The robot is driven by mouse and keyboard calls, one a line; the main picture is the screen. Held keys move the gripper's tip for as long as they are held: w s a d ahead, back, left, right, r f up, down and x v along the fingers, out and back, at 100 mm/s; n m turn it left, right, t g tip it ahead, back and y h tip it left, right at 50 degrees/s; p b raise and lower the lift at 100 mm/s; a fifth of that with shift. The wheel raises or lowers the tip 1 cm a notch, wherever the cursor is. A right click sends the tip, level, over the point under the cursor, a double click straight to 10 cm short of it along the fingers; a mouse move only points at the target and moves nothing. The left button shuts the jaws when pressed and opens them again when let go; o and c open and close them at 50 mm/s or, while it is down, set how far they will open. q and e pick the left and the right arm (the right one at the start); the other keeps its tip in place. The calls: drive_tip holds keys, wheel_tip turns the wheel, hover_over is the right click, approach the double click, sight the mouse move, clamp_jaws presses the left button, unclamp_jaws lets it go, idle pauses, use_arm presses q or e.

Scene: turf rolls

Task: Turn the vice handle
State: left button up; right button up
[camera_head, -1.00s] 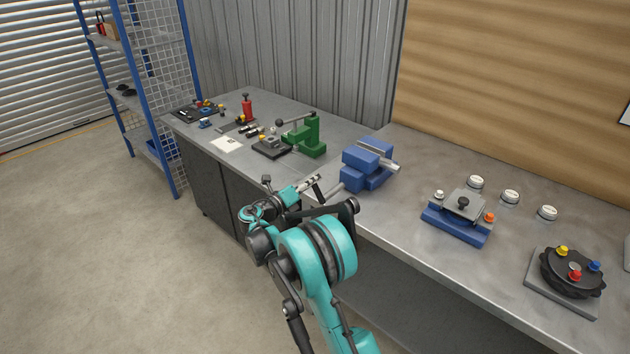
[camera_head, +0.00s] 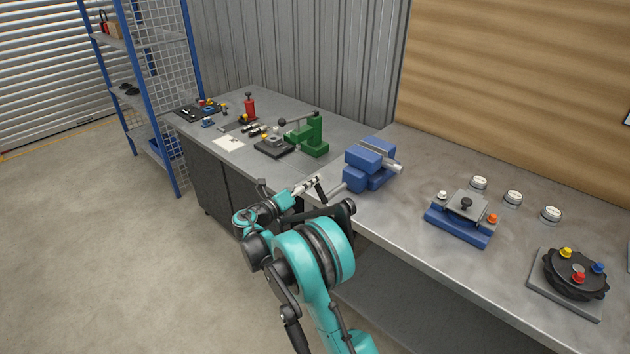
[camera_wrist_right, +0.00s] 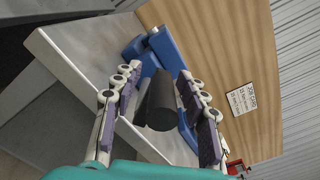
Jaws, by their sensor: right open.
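The blue vice (camera_head: 368,160) stands at the front edge of the workbench. A grey bar (camera_head: 338,188) sticks out from its front, towards my right gripper (camera_head: 318,186). In the right wrist view the vice's blue body (camera_wrist_right: 168,55) is behind a dark grey cylinder (camera_wrist_right: 158,103), which looks like the vice's screw or handle. My right gripper (camera_wrist_right: 165,108) is open, with one finger on each side of this cylinder. I cannot tell whether either finger touches it. My left gripper is out of view.
A green clamp press (camera_head: 308,136) stands left of the vice. A blue fixture (camera_head: 458,222) and a round black fixture (camera_head: 575,272) with coloured knobs are to the right, with several white round pieces behind. Bare bench top (camera_head: 405,205) lies between vice and blue fixture.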

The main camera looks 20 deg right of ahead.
drive_tip(key=v, duration=0.9)
drive_tip(key=shift+a, duration=0.25)
